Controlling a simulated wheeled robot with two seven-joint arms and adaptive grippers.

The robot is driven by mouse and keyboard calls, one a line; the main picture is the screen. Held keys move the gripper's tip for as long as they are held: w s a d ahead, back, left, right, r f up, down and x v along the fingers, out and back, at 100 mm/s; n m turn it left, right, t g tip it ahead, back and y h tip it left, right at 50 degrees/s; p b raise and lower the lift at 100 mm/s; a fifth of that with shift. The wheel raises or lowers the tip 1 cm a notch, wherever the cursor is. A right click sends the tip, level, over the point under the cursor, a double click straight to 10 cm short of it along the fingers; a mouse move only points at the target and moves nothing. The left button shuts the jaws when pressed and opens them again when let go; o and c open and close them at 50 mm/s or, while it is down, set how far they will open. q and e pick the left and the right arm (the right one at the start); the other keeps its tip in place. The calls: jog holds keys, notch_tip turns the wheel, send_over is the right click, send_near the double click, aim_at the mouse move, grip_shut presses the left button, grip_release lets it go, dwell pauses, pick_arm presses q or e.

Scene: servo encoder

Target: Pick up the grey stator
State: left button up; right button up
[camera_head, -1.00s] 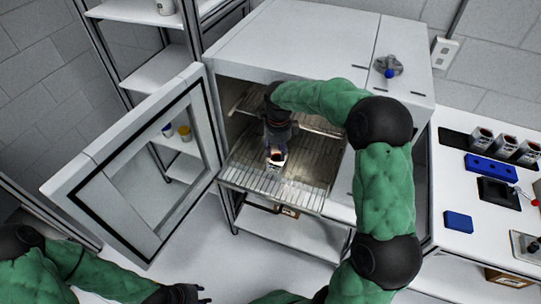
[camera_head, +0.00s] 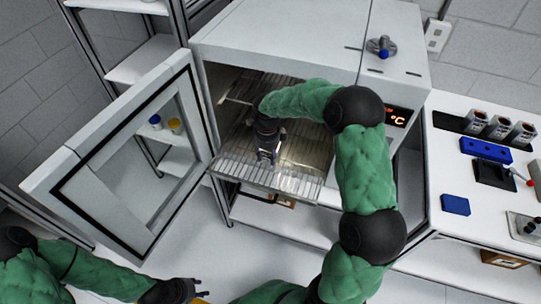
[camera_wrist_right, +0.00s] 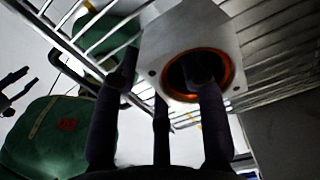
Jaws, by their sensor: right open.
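The grey stator (camera_wrist_right: 190,40) is a pale block with a copper-orange ring around a dark bore. It fills the upper middle of the right wrist view, close to my fingers, with the wire rack behind it. My right gripper (camera_head: 267,152) is inside the open oven, pointing down at the rack, and hides most of the stator in the head view. In the right wrist view its dark fingers (camera_wrist_right: 160,120) are spread apart; one overlaps the bore, and I cannot tell whether it touches. My left gripper (camera_head: 200,288) is empty, its fingers apart, at the bottom of the head view.
The oven (camera_head: 285,45) has its door (camera_head: 75,180) swung open to the left. The wire rack (camera_head: 300,175) extends toward the front. Shelves (camera_head: 140,65) stand behind the door. The white bench (camera_head: 440,160) at right holds blue parts and several dark cylinders.

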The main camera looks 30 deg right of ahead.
jog(key=shift+f, duration=0.75)
grip_shut()
jog(key=shift+r, duration=0.1)
jog(key=shift+r, duration=0.1)
